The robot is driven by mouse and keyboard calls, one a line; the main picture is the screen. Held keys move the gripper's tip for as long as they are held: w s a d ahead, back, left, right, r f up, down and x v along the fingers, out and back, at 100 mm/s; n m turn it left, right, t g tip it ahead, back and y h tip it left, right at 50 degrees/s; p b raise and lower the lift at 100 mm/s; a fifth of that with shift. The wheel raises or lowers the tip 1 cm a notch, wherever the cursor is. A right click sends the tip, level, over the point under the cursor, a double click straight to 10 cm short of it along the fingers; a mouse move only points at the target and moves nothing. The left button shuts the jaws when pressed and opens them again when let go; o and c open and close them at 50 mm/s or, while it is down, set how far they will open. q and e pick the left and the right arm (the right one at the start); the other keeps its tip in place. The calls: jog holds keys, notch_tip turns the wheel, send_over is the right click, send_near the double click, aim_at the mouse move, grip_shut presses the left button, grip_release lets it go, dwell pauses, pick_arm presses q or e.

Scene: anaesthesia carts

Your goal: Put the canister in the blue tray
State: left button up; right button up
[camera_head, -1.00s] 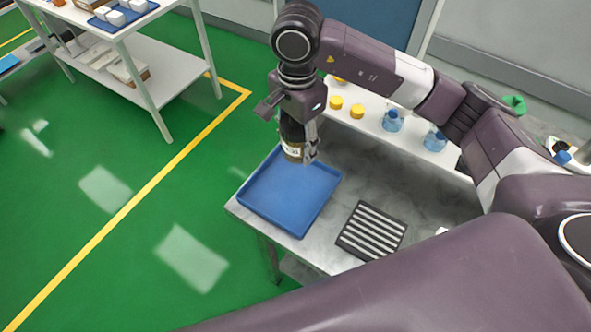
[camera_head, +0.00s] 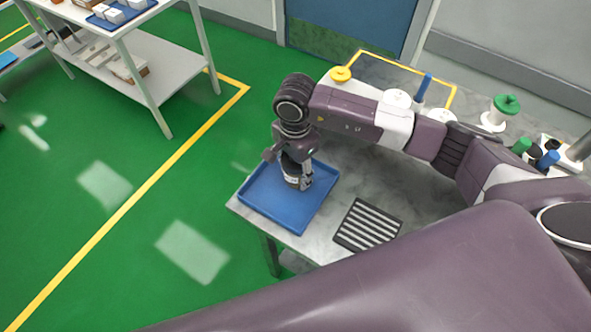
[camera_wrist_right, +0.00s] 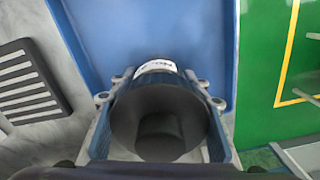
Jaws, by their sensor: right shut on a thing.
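The canister (camera_head: 293,182) is dark with a white label and sits low inside the blue tray (camera_head: 262,204), toward its far right part. I cannot tell whether its base touches the tray floor. My right gripper (camera_head: 297,176) points down and is shut on the canister. In the right wrist view the dark round end of the canister (camera_wrist_right: 158,118) lies between the two fingers, with the blue tray (camera_wrist_right: 205,40) behind it. My left gripper is not in view.
The tray stands on a grey table (camera_head: 340,190). A dark striped rack (camera_head: 367,225) lies right of the tray. Behind my right arm are a yellow disc (camera_head: 341,74), a blue upright item (camera_head: 423,88) and a green-topped white item (camera_head: 500,112). A white shelf unit (camera_head: 160,70) stands far left.

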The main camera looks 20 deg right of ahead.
jog(key=o, duration=0.8)
jog(key=shift+f, duration=0.15)
jog(key=o, duration=0.5)
jog(key=shift+r, duration=0.25)
jog(key=shift+r+b, duration=0.3)
notch_tip(320, 180, up, 11)
jog(key=b, duration=0.3)
jog(key=shift+f, duration=0.2)
jog(key=shift+r, duration=0.35)
